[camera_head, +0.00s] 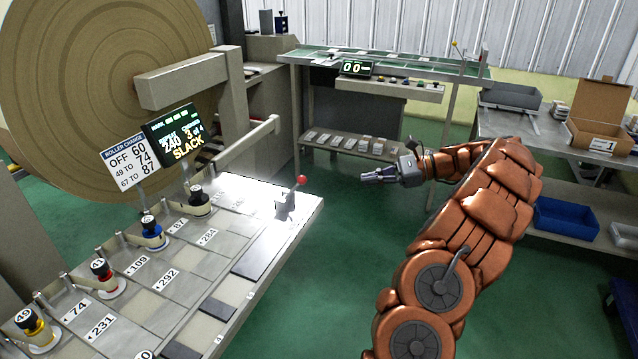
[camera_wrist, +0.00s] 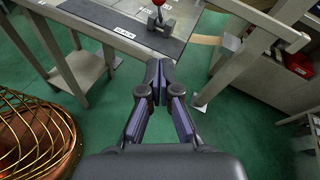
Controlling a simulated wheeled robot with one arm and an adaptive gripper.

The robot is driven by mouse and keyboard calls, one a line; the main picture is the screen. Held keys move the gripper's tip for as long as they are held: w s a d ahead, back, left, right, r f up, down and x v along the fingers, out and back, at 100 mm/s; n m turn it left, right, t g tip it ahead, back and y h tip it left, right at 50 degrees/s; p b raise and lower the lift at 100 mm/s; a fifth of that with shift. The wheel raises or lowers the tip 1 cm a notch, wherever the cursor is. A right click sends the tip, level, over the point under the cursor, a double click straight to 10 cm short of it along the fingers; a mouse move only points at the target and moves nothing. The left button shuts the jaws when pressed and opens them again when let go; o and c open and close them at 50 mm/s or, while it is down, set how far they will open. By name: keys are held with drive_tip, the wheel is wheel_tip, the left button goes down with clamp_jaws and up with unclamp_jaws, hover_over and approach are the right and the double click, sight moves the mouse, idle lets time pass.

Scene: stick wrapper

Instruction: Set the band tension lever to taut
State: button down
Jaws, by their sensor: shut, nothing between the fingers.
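The band tension lever (camera_head: 292,197) stands at the far right corner of the grey work table (camera_head: 262,258). It has a red ball knob on a short rod above a grey bracket. The small display (camera_head: 174,138) above the table reads "SLACK". In the wrist view the lever (camera_wrist: 157,24) shows at the top, beyond my fingertips, with its knob partly at the picture's upper edge. My gripper (camera_head: 369,176) is shut and empty, to the right of the lever and apart from it. In the wrist view my gripper's fingertips (camera_wrist: 159,73) meet over green floor.
Numbered spools, one of them blue (camera_head: 152,233), stand along the table's left side. A large brown roll (camera_head: 95,80) is behind. A bench with a counter display (camera_head: 357,68) is at the back. A blue bin (camera_head: 566,220) is on the right rack. Green floor is open around my gripper.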

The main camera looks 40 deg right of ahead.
drive_tip(key=p, duration=0.1)
approach(294, 189)
drive_tip(key=w+a, duration=0.1)
drive_tip(key=shift+w+a, duration=0.6)
drive_tip(key=shift+a, duration=0.1)
drive_tip(key=shift+a+r+p, duration=0.1)
drive_tip(key=shift+p, duration=0.35)
drive_tip(key=shift+w+r+g+p, duration=0.15)
drive_tip(key=shift+g+p, duration=0.15)
drive_tip(key=shift+p, duration=0.2)
